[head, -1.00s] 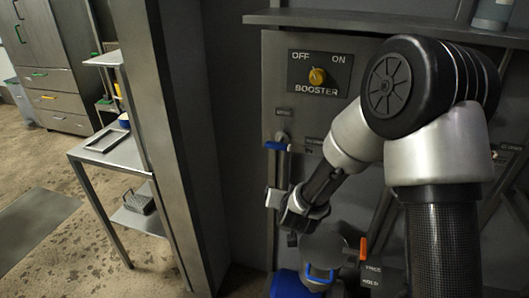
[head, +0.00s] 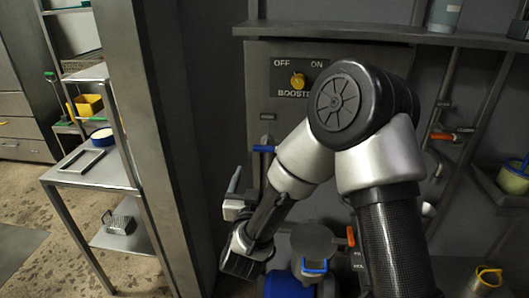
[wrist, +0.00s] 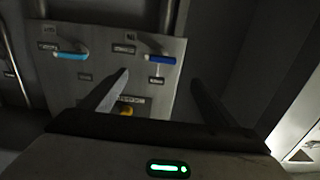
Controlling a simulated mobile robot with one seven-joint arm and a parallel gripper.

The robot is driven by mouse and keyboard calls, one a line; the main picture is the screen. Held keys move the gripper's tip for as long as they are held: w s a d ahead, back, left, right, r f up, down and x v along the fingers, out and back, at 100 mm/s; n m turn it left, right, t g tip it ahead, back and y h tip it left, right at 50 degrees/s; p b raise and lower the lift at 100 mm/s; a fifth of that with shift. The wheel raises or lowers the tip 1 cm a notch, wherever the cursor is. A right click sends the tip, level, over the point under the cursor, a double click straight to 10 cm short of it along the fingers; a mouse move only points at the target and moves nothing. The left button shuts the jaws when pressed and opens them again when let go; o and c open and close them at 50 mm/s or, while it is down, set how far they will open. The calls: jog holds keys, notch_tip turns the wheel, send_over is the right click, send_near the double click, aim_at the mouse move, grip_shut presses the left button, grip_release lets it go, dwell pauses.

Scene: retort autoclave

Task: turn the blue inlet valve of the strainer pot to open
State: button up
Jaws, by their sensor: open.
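A grey panel (head: 258,112) carries a dark blue valve lever (head: 263,148) below its booster switch; the lever lies roughly level. The wrist view looks at the panel (wrist: 100,80) and shows this dark blue lever (wrist: 161,60) and a light blue lever (wrist: 70,56) beyond it to the left. My gripper (head: 236,185) is left of and below the dark blue lever in the head view. In the wrist view my gripper (wrist: 160,78) is open and empty, its fingers apart, with the dark blue lever beyond the gap, seemingly untouched.
A yellow booster knob (head: 297,81) sits above the levers. A grey pot with a blue loop handle (head: 315,268) and an orange lever (head: 351,236) stand low behind my arm. A dark post (head: 150,150) and a metal side table (head: 100,170) are at left.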

aim_at(265, 149)
jog(key=w, duration=1.3)
jog(key=shift+d, duration=0.2)
jog(key=c, duration=1.1)
jog(key=shift+o, duration=0.2)
jog(key=shift+b, duration=0.3)
